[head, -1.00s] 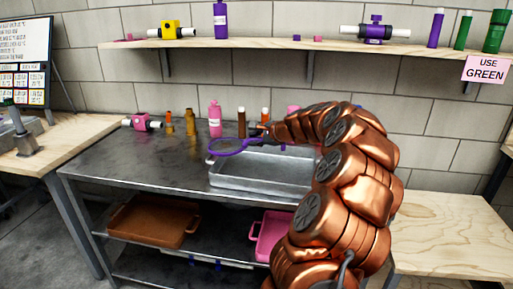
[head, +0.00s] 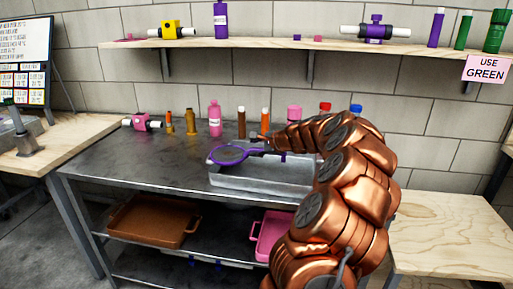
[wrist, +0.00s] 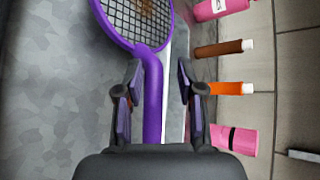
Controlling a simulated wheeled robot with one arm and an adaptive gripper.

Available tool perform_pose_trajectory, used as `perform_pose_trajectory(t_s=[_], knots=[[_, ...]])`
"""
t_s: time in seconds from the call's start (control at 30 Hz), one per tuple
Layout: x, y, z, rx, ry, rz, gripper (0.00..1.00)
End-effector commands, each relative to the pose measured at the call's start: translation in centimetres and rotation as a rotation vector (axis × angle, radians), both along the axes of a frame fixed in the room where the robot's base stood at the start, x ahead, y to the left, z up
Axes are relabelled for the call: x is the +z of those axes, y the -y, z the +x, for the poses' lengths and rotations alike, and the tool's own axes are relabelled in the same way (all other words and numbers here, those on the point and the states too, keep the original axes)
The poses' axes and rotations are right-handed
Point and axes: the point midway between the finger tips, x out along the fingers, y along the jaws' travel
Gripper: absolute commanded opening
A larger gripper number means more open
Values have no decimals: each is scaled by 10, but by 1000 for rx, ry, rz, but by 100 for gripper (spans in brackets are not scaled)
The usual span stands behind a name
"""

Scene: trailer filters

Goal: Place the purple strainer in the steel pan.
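The purple strainer (head: 230,155) has a round mesh head and a long handle. In the head view its head appears over the left end of the steel pan (head: 255,179), on the metal table; I cannot tell whether it touches the pan. My gripper (head: 266,143) is at the handle, above the pan's back side. In the wrist view my gripper (wrist: 157,100) has its fingers spread on both sides of the strainer's purple handle (wrist: 153,90), with gaps visible. The pan is mostly hidden in the wrist view.
Pink (head: 215,120), brown (head: 241,123) and orange (head: 265,123) bottles stand behind the pan. A pink and white filter (head: 142,122) lies at the table's left. A brown tray (head: 150,222) and a pink tray (head: 268,238) are on the shelf below.

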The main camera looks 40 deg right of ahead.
Motion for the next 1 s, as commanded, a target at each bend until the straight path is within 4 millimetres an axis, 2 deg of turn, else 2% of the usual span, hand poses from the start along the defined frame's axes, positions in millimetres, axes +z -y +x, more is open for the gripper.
perform_pose_trajectory(t_s=[0.47, 0.67, 1.0], knots=[[4, 0, -5, -1, 1, 1, 48], [19, -1, -28, 1, 3, -1, 48], [50, -1, -83, -4, 3, -3, 48]])
